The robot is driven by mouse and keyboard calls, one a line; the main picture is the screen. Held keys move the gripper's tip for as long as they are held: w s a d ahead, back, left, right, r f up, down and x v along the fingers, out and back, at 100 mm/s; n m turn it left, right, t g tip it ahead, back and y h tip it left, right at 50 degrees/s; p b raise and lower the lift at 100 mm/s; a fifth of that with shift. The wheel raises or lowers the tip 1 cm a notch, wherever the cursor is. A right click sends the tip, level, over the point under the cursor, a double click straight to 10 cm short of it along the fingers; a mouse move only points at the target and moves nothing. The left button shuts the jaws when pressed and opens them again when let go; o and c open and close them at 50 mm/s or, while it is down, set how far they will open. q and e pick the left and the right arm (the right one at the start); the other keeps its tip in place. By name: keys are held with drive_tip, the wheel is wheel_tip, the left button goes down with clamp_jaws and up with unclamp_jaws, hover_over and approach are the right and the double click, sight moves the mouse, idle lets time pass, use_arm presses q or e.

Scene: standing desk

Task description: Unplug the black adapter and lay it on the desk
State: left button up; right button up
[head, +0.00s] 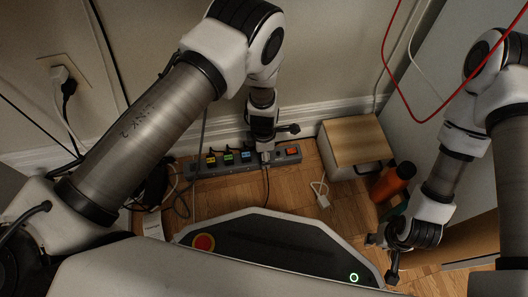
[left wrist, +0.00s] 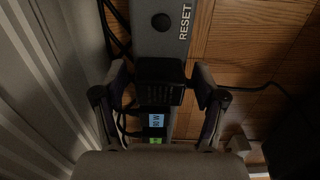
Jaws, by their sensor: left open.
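A dark grey power strip (head: 225,167) lies on the wood floor along the wall; it also shows in the left wrist view (left wrist: 161,45). The black adapter (left wrist: 160,70) sits on the strip, beside the RESET end. My left gripper (left wrist: 160,88) points down at it, with one finger on each side. The fingers look spread, and I cannot tell whether they touch it. In the head view my left gripper (head: 266,140) largely hides the adapter. My right gripper (head: 380,260) is open and empty at lower right. No desk top is clearly recognisable.
Plugs with yellow, green and blue labels (head: 228,158) stand in the strip left of my gripper. A red switch (head: 291,151) is at its right end. A wood-topped box (head: 355,141), an orange bottle (head: 393,181) and a white plug (head: 322,199) are to the right. Loose cables lie left.

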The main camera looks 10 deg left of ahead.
idle(0.5)
use_arm(q)
drive_tip(key=c, duration=1.3)
drive_tip(key=o, duration=1.5)
